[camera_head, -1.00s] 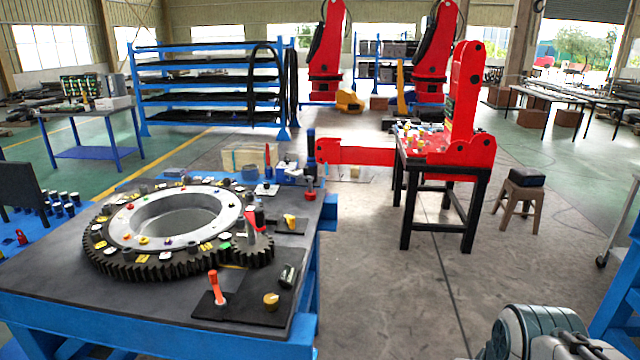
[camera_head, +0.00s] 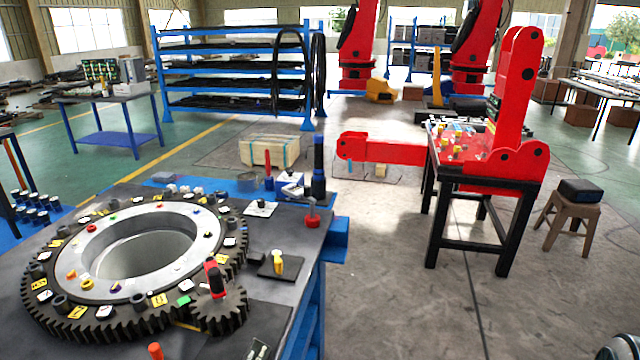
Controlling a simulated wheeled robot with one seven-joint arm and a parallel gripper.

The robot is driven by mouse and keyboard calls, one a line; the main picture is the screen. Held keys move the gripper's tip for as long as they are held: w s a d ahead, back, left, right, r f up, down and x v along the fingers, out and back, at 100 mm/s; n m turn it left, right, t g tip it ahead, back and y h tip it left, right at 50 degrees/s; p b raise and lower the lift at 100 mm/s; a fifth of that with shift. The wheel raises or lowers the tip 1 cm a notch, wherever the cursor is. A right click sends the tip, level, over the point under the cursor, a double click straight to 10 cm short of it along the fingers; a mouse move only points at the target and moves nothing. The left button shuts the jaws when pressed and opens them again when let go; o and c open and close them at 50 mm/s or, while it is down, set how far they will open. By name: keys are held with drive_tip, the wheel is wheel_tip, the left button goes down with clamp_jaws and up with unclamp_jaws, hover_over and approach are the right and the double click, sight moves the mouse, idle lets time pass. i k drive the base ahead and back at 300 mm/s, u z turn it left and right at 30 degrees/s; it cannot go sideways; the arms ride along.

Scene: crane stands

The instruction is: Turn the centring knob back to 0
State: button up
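No knob carries a readable label, so I cannot tell which is the centring knob. On the bench (camera_head: 262,335) a yellow knob (camera_head: 278,263) stands on a small dark plate right of the large toothed ring (camera_head: 200,250). A red-and-black handle (camera_head: 212,279) stands on the small pinion gear (camera_head: 222,314). A red knob (camera_head: 312,212) sits near the bench's back right corner. An orange-red lever tip (camera_head: 155,350) shows at the bottom edge; its base is cut off. No scale or 0 mark is readable. My gripper is not in view; only a bit of my arm shows at bottom right.
A black table (camera_head: 438,210) with red crane parts stands right of the bench, with a stool (camera_head: 572,218) beyond it. A wooden crate (camera_head: 270,150) and blue shelving (camera_head: 158,80) are behind. The floor between bench and black table is clear.

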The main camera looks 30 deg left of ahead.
sight(261, 203)
drive_tip(key=u, duration=0.1)
drive_tip(key=i, duration=1.55)
drive_tip(key=u, duration=1.1)
drive_tip(key=i, duration=0.95)
drive_tip(key=u, duration=1.35)
drive_tip(key=i, duration=0.35)
drive_tip(key=u, duration=0.15)
